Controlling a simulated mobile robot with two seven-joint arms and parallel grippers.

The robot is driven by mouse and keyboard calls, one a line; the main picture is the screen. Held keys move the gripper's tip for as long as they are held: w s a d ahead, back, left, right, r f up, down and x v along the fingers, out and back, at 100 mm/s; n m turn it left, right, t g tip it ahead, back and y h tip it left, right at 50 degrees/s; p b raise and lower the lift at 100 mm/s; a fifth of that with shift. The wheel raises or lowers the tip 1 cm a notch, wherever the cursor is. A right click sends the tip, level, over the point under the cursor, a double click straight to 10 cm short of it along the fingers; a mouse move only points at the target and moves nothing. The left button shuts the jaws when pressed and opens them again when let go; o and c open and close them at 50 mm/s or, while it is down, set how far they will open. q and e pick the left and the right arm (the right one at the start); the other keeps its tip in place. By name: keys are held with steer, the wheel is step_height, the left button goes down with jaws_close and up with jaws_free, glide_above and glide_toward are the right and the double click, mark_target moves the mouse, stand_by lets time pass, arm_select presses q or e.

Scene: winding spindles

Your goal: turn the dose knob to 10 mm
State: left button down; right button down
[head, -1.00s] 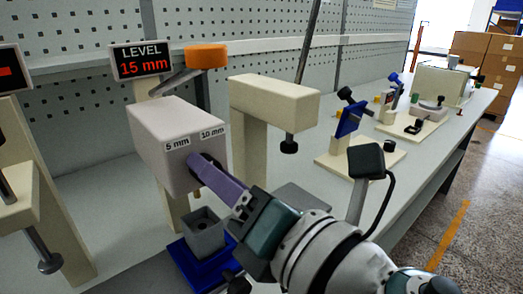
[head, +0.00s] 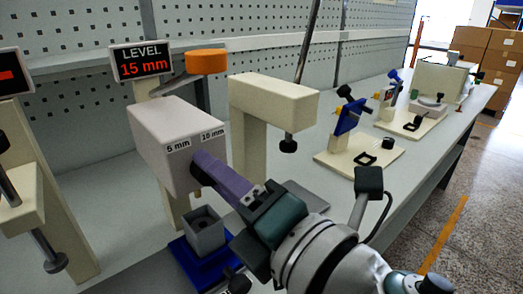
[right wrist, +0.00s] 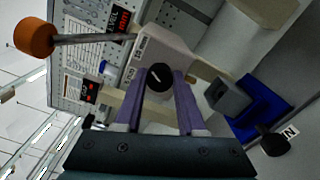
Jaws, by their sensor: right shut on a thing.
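The dose knob (right wrist: 159,77) is a dark round knob with a short white mark, on the front of a grey box (head: 172,135). The box bears a 5 mm label (head: 178,147) and a 10 mm label (head: 213,134) above the knob. My right gripper (head: 205,172) has purple fingers shut on the knob, one on each side in the right wrist view (right wrist: 160,84). I cannot tell exactly which label the mark points at. The level display (head: 142,61) reads 15 mm. My left gripper is not in view.
An orange-ended lever (head: 206,61) sticks out behind the box. A grey cup (head: 206,233) on a blue base (head: 187,262) stands below the knob. A beige arm stand (head: 275,98) is to the right, and a blue-plated fixture (head: 350,118) stands farther along the bench.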

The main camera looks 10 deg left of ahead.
steer(key=c, duration=0.5)
jaws_free()
steer(key=v, duration=1)
